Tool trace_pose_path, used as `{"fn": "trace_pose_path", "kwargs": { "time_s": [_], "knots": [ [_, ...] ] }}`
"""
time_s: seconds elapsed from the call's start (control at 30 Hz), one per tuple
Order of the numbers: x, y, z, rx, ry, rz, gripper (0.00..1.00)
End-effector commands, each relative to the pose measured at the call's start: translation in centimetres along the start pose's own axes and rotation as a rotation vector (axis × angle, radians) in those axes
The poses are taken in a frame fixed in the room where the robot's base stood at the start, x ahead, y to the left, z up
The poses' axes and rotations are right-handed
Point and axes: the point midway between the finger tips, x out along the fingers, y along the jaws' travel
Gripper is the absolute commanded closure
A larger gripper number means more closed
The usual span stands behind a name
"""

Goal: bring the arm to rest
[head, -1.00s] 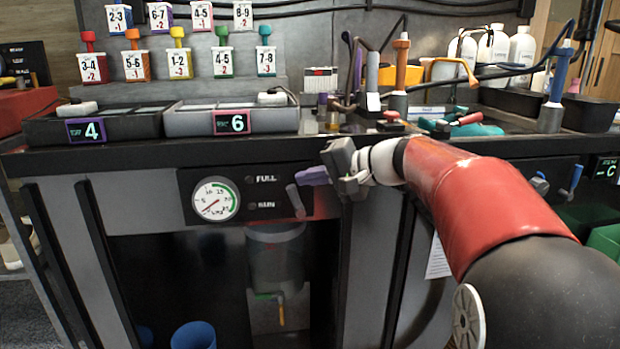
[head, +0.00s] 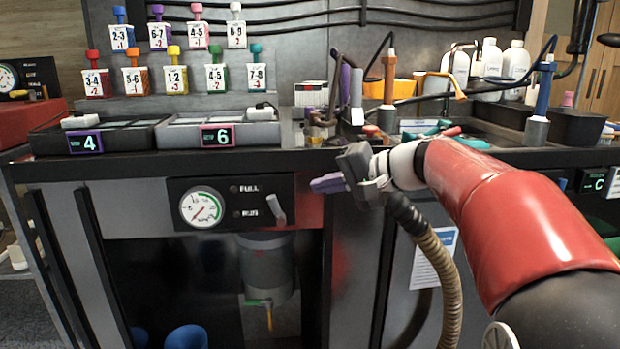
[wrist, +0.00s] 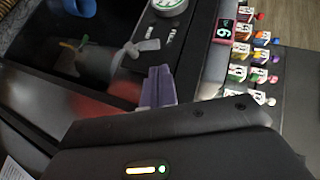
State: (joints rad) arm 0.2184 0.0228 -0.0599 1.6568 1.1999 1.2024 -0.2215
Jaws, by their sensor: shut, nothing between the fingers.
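My gripper (head: 327,184) is in front of the workbench's front face, just below the counter edge, with its purple fingers closed together and pointing left. Nothing is between the fingers. In the wrist view the closed purple fingers (wrist: 158,86) point toward the bench panel. My red and black arm reaches in from the right in the head view. The fingers are apart from the grey panel lever (head: 276,208), which lies to their left; this lever also shows in the wrist view (wrist: 138,48).
A gauge (head: 201,206) sits on the bench panel. Trays marked 4 (head: 85,142) and 6 (head: 217,134) stand on the counter, with numbered bottles (head: 135,80) behind. A ribbed hose (head: 440,265) hangs below my gripper. A blue bin (head: 187,338) is low in front. Space before the panel is open.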

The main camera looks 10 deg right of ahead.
Motion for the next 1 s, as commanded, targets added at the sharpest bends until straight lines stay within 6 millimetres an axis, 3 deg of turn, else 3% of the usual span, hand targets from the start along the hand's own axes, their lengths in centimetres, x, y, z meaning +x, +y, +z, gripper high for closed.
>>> {"fn": "trace_pose_path", "kwargs": {
  "time_s": [0.07,0.17,0.3,0.4,0.5,0.7,1.0],
  "knots": [
    [-0.3,0.7,2.8,-0.024,-0.017,0.073,1.0],
    [-1.2,3.3,8.0,-0.078,-0.046,0.232,1.0],
    [-3.9,8.8,15.8,-0.209,-0.074,0.498,1.0],
    [-6.2,12.9,20.1,-0.322,-0.081,0.667,1.0],
    [-8.3,16.3,22.9,-0.431,-0.079,0.798,1.0],
    [-10.6,20.0,25.3,-0.563,-0.071,0.934,1.0],
    [-10.8,20.4,25.4,-0.576,-0.07,0.947,1.0]
  ]
}}
